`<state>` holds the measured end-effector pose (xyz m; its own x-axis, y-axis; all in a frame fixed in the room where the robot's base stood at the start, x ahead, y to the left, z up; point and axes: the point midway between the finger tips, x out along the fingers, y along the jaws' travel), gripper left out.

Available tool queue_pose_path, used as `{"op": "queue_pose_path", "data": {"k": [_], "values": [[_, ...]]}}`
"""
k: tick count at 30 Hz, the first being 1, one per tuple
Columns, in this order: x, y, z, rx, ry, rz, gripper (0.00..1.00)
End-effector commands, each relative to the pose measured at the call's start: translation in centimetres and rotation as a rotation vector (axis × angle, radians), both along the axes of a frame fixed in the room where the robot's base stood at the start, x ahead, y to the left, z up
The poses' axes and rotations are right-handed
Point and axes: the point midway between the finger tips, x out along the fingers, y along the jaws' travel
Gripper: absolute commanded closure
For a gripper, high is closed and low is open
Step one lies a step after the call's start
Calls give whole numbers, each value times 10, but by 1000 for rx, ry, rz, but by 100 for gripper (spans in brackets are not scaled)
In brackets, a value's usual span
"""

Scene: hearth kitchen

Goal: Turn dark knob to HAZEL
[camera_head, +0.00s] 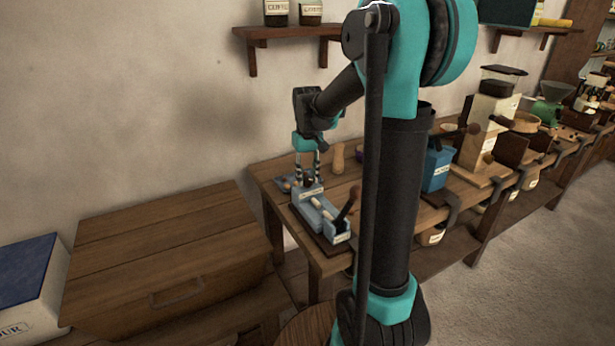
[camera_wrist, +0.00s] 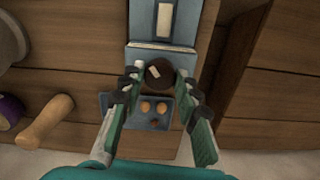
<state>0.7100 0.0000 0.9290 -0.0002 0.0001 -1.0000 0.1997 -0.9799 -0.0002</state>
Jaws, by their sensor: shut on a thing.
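In the wrist view a round dark knob (camera_wrist: 159,73) with a pale pointer mark sits between my gripper's fingertips (camera_wrist: 161,88). My gripper is shut on the knob, with a finger on each side. In the head view my gripper (camera_head: 307,178) points down onto the back of the blue-grey device (camera_head: 318,212) at the near end of the bench. The word HAZEL is not readable in either view, and the knob is mostly hidden by the fingers in the head view.
A small blue tray (camera_wrist: 137,106) with several brown pieces lies under the fingers. A wooden peg-shaped object (camera_wrist: 48,122) lies left in the wrist view. A blue box (camera_head: 437,167) and a grinder (camera_head: 488,125) stand farther along the bench (camera_head: 265,172). A wooden chest (camera_head: 165,245) is at left.

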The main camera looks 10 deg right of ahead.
Motion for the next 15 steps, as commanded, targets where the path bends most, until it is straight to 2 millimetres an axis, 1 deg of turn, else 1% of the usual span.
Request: {"op": "queue_pose_path", "data": {"k": [6,15], "values": [[0,0,0,0,-1,87,97],[0,0,0,0,-1,128,97]]}}
